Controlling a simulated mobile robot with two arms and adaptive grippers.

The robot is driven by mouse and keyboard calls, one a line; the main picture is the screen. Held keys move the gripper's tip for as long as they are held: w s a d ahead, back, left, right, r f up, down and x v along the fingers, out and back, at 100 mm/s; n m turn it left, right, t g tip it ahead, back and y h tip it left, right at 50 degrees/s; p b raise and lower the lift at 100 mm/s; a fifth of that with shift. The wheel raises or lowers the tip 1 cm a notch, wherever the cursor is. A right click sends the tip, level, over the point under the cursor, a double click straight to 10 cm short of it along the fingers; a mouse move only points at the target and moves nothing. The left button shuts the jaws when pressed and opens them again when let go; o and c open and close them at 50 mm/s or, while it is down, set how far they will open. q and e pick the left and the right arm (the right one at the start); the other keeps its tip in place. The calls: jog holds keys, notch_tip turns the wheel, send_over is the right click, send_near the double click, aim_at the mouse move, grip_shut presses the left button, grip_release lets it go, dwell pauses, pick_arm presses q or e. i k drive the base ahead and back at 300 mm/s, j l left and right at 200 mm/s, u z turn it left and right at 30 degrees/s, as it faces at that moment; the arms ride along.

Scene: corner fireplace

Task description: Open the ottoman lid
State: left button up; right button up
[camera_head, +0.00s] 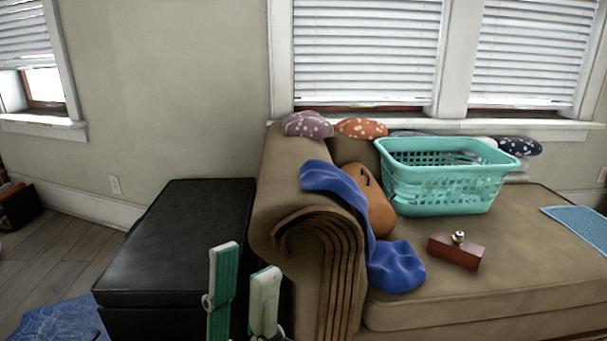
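The black ottoman (150,322) stands against the wall beside the sofa's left arm. Its flat dark lid (180,235) lies shut on the box, with a seam along the front. My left gripper (244,270) is at the bottom of the view, near the ottoman's front right corner. Its two green-and-white fingers point up and stand apart, with nothing seen between them. They hide part of the ottoman's right side and front. I cannot tell whether they touch it. My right gripper is not in view.
The tan sofa (480,280) bounds the ottoman on the right. On it are a teal basket (445,190), a red-brown box (455,251), a blue cloth (395,265) and an orange cushion (375,205). A blue cloth (60,322) lies on the floor. The wooden floor at left is mostly clear.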

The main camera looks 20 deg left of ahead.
aim_at(163, 260)
jog(key=k+j, duration=0.15)
jog(key=j, duration=0.3)
jog(key=k+j+u, duration=0.1)
jog(key=j, duration=0.35)
jog(key=k+j, duration=0.15)
jog(key=j, duration=0.35)
jog(key=k+j, duration=0.1)
jog(key=j, duration=0.35)
jog(key=k+j+u, duration=0.1)
jog(key=j, duration=0.35)
jog(key=k+j, duration=0.1)
jog(key=j, duration=0.4)
jog(key=i+j, duration=0.1)
jog(key=j, duration=0.25)
jog(key=i+j, duration=0.1)
jog(key=j, duration=0.25)
jog(key=i+j+u, duration=0.1)
jog(key=j, duration=0.3)
jog(key=i+j, duration=0.1)
jog(key=j, duration=0.25)
jog(key=i+j+z, duration=0.15)
jog(key=z, duration=0.2)
jog(key=i+j+z, duration=0.2)
jog(key=z, duration=0.2)
jog(key=i+j+z, duration=0.15)
jog(key=z, duration=0.2)
